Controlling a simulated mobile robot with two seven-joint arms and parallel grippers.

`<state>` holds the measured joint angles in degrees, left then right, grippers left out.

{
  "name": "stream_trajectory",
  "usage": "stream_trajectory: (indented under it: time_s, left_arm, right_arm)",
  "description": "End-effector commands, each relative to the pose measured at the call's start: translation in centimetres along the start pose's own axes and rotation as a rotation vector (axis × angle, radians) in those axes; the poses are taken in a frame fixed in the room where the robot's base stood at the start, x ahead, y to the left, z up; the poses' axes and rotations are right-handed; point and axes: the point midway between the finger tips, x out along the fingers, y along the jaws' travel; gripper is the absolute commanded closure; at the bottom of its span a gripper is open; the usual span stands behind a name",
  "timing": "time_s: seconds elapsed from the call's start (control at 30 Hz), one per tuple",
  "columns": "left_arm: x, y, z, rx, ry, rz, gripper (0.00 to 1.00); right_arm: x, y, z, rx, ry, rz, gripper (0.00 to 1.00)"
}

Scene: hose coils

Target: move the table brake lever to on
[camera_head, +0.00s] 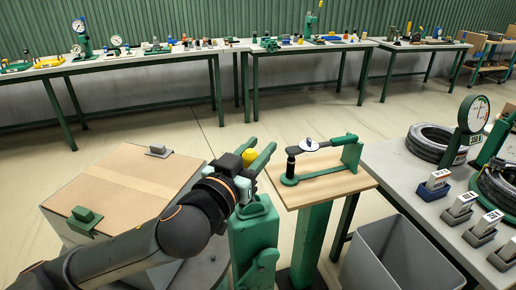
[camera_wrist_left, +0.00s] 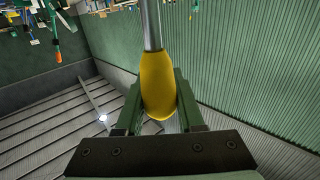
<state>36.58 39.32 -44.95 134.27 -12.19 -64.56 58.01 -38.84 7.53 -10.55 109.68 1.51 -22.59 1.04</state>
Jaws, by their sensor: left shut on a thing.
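The brake lever has a yellow grip (camera_wrist_left: 158,82) on a grey metal rod (camera_wrist_left: 151,25). In the head view the yellow grip (camera_head: 249,157) shows between the green fingers of my left gripper (camera_head: 262,148). My left gripper is shut on this grip, with one finger on each side of it in the left wrist view. A green housing (camera_head: 254,238) stands just below the gripper. The lever's rod and pivot are hidden in the head view, and no on mark can be read. My right gripper is not in view.
A wooden-topped stand (camera_head: 325,190) with a green arm fixture (camera_head: 330,152) is close right of the gripper. A grey bin (camera_head: 398,262) and a table with hose coils (camera_head: 432,139) are further right. A large box (camera_head: 125,185) stands left. Open floor lies behind.

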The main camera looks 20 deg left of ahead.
Motion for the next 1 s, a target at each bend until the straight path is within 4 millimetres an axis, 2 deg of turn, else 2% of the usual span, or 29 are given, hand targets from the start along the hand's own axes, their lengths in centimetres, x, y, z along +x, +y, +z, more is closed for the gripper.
stream_trajectory:
  time_s: [0.03,0.27,1.0]
  left_arm:
    - [0.01,-0.01,0.01,0.000,0.000,0.000,0.75]
    - [0.01,-0.01,0.01,0.000,0.000,-0.001,1.00]
    - [0.02,-0.02,0.00,0.000,0.000,-0.001,1.00]
  right_arm:
    - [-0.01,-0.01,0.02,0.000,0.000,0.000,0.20]
    - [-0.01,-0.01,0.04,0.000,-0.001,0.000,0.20]
    - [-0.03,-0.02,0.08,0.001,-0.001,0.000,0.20]
